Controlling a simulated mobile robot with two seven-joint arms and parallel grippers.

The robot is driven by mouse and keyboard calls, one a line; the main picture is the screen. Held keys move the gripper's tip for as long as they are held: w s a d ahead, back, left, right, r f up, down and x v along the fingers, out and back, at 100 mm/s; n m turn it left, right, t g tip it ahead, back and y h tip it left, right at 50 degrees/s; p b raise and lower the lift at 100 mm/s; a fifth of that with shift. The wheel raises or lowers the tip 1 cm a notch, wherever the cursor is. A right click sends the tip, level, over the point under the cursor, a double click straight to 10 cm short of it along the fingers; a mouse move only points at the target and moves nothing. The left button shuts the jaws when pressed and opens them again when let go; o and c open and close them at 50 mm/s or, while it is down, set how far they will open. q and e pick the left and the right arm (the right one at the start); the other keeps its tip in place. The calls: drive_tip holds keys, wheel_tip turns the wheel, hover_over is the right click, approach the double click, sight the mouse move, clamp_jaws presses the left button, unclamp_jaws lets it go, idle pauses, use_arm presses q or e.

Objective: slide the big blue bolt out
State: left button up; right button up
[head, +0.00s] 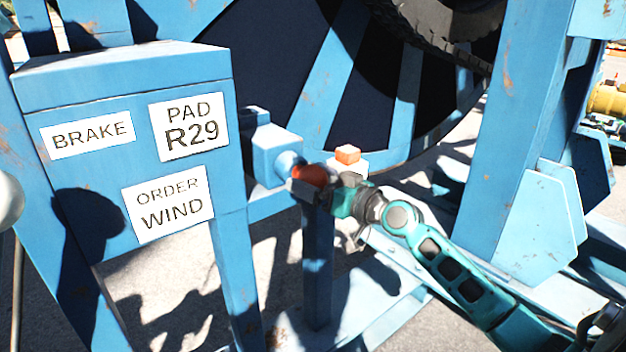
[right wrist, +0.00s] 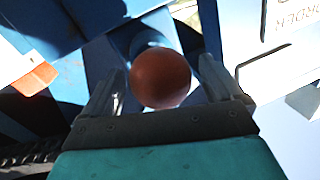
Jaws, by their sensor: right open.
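The blue bolt (head: 287,163) sticks out of a blue housing (head: 270,150) beside the labelled box. A red-brown round knob (head: 313,176) is on its end. My right gripper (head: 306,187) is at the knob, its arm coming from the lower right. In the right wrist view the knob (right wrist: 160,78) sits between the two spread fingers (right wrist: 163,85), with a gap visible on each side. The bolt's shaft is mostly hidden behind the knob there. The right gripper is open and holds nothing. My left gripper is not in view.
A blue box (head: 125,72) with labels BRAKE, PAD R29 and ORDER WIND stands at the left. An orange block (head: 347,154) on a white piece is close behind my right gripper. A thick blue post (head: 515,120) rises at the right. The big reel fills the background.

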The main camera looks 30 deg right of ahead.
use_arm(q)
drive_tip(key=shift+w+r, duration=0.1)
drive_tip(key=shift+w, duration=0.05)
use_arm(e)
drive_tip(key=shift+w+a, duration=0.15)
drive_tip(key=shift+w, duration=0.2)
